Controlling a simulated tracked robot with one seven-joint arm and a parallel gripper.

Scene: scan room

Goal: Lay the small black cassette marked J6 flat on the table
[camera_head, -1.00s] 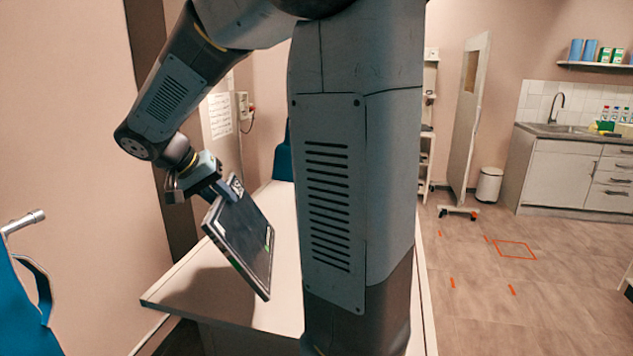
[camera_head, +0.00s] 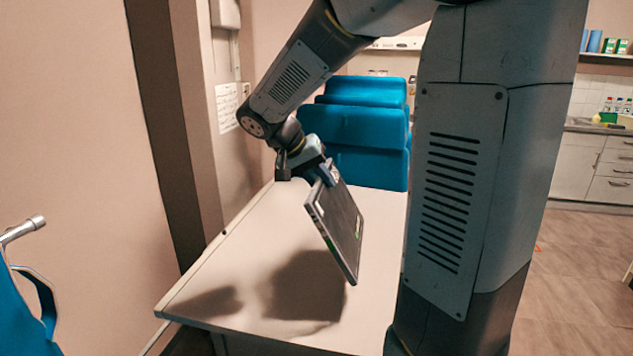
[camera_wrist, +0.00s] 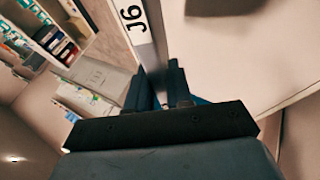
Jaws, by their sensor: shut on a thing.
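The black cassette (camera_head: 339,226) is a thin dark panel with a grey edge and a small green mark. It hangs tilted and steep over the white table (camera_head: 222,288), its lower corner apparently above the tabletop, with a shadow beside it. My gripper (camera_head: 318,176) is shut on its upper end. In the wrist view the label J6 shows on the cassette's light edge strip (camera_wrist: 139,36), between the fingers of my gripper (camera_wrist: 158,85). The rest of the cassette is mostly out of that view.
Blue padded chair cushions (camera_head: 365,130) stand behind the table. A wall is at the left, and a blue item with a metal handle (camera_head: 22,226) is at the lower left. My arm hides the table's right part. The visible tabletop is bare.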

